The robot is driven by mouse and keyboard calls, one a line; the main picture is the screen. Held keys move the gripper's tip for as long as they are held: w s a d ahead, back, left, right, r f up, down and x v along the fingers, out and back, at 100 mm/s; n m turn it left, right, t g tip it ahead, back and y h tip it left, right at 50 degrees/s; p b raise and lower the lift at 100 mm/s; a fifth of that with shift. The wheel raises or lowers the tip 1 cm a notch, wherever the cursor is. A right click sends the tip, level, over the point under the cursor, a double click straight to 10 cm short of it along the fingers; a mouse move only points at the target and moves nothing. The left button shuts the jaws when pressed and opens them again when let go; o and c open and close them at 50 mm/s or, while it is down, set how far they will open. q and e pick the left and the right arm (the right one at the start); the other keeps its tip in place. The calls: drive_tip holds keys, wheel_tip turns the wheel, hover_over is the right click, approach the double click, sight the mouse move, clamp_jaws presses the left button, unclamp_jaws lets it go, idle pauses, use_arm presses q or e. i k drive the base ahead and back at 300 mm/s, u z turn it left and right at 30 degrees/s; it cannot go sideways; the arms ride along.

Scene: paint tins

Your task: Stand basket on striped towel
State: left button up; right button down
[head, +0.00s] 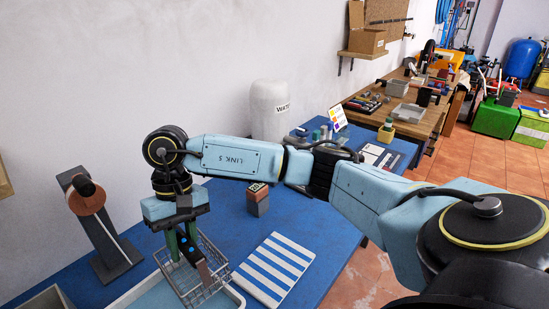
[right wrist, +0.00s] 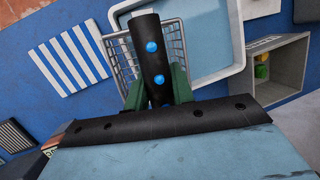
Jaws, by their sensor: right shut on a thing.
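A grey wire basket (head: 217,272) hangs below my right gripper (head: 183,246), over or in a pale blue tray; I cannot tell its exact height. The green fingers are shut on a dark bar with blue dots that seems to be the basket's handle. The basket also shows in the right wrist view (right wrist: 122,54), partly hidden by this bar and the fingers. The blue-and-white striped towel (head: 274,268) lies flat on the blue tabletop, right of the basket. It also shows in the right wrist view (right wrist: 68,61). The basket is apart from the towel. My left gripper is out of view.
The pale blue tray (right wrist: 232,62) lies beside the towel, with a grey open box (right wrist: 279,66) beyond it. A small block (head: 258,203) stands behind the towel. A dark stand (head: 113,252) is at the left. The towel's top is clear.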

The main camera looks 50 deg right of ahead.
sight(274, 265)
drive_tip(key=k, duration=1.1)
drive_tip(key=z, duration=0.85)
drive_tip(key=i, duration=1.45)
drive_tip(key=u, duration=0.25)
